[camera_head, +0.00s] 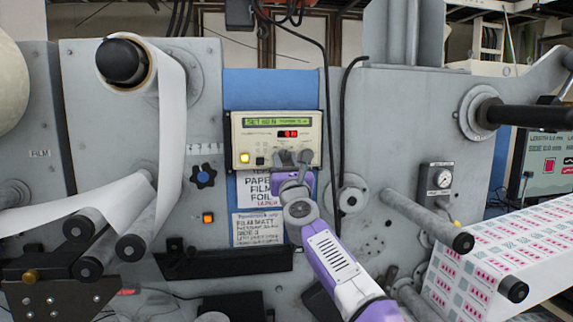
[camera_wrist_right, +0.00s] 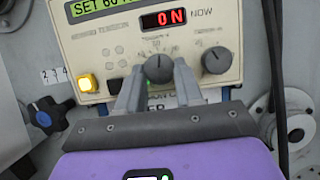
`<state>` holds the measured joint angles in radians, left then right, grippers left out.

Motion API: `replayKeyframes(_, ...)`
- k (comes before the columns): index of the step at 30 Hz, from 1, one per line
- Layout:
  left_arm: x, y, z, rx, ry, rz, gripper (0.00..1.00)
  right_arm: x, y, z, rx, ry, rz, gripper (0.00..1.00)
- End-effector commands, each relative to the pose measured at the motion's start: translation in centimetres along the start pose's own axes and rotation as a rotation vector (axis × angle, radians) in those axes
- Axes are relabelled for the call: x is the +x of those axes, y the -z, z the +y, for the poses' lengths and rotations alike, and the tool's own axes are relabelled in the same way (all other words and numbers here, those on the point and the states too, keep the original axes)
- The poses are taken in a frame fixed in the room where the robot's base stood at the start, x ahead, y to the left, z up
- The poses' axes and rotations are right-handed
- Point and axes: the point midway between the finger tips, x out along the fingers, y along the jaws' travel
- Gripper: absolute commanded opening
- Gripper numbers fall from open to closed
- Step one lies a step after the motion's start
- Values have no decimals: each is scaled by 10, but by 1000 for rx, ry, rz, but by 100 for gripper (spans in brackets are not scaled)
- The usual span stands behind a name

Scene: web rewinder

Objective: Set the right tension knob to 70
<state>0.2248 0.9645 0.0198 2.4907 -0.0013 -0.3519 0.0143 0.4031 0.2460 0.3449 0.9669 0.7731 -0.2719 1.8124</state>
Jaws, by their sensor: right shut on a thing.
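The cream tension control panel (camera_head: 238,136) is on the machine's front. Its green display (camera_wrist_right: 97,8) reads SET 60 in the right wrist view, with the rest cut off. A red readout (camera_wrist_right: 164,20) shows 0 N beside the word NOW. Two dark round knobs sit low on the panel. My right gripper (camera_wrist_right: 159,76) is shut on the left one of the two, the middle knob (camera_wrist_right: 159,68), with a finger on each side. The other knob (camera_wrist_right: 216,60) stands just right of the fingers, untouched. My left gripper is out of view.
A lit yellow button (camera_wrist_right: 88,82) is left of the fingers. A blue star knob (camera_head: 203,175) and an orange button (camera_head: 208,217) are left of the panel. A black cable hangs close on the right. Rollers (camera_head: 463,243) project at the lower right.

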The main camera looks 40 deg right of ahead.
Motion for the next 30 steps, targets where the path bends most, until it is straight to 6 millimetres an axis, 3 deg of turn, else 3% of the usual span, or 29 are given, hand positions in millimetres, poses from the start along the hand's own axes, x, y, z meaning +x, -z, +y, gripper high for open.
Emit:
replayKeyframes(8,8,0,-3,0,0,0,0,0,0,3,210,86,-1,5)
replayKeyframes(18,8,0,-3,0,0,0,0,0,-1,3,227,94,0,5)
replayKeyframes(19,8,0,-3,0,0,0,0,0,-1,3,227,94,0,38)
replayKeyframes(21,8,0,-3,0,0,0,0,0,-1,3,227,94,0,49)
replayKeyframes(24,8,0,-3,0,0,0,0,0,-1,3,226,94,0,61)
replayKeyframes(30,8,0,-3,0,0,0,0,0,-1,2,226,94,0,61)
